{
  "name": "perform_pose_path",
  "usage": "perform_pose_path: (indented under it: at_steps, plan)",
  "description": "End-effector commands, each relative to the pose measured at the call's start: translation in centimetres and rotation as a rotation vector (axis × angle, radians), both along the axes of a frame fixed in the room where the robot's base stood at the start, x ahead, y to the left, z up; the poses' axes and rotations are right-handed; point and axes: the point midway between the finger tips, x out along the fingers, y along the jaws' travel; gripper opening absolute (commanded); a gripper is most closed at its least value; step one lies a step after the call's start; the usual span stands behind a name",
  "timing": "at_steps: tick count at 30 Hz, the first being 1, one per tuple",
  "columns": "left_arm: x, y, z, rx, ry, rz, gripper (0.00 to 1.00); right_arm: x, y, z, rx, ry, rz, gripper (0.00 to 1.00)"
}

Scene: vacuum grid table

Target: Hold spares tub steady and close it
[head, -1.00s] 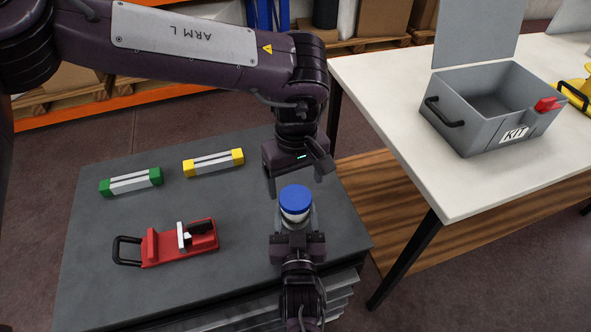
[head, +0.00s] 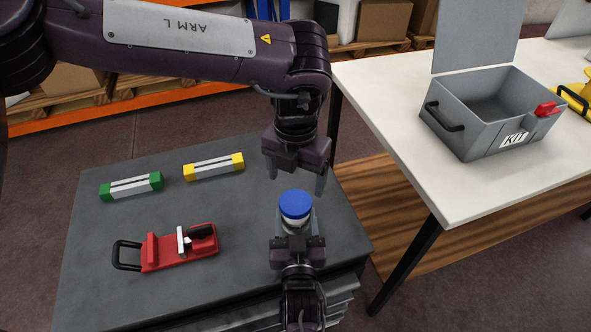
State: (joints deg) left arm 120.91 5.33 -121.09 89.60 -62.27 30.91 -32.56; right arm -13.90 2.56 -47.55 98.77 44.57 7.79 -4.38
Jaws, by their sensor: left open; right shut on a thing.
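The spares tub (head: 294,228) is a small pale round tub near the right side of the dark grey table. A blue lid (head: 295,203) sits on top of it; I cannot tell how tightly it is seated. My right gripper (head: 296,233) comes from the near side and is shut on the tub's body, below the lid. My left gripper (head: 296,184) is open and empty. It points down just beyond and above the lid, with its fingers spread to the left and right. Most of the tub's body is hidden by the lid and the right gripper.
On the grey table (head: 100,285) lie a green-ended block (head: 131,187), a yellow-ended block (head: 214,167) and a red fixture with a black handle (head: 172,250). A white table (head: 400,120) at right bears an open grey KIT box (head: 480,145).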

Motion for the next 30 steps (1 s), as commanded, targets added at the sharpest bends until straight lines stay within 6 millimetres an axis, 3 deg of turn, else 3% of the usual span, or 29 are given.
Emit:
perform_pose_path:
  at_steps: [9,15,21,30]
  plan:
    - [0.09,0.02,0.67,-0.001,0.001,0.706,0.80,0.00,-0.02,-0.03,-0.001,0.001,0.000,0.00]
    - [0.12,0.04,0.93,-0.002,0.001,1.022,0.80,0.00,-0.02,-0.02,-0.001,0.000,0.000,0.00]
    - [0.13,0.06,1.04,0.000,0.001,1.152,0.80,0.01,-0.02,-0.02,-0.001,0.000,0.000,0.00]
    - [0.12,0.06,1.04,0.000,0.001,1.163,0.80,0.01,-0.02,-0.02,-0.001,0.000,0.000,0.00]
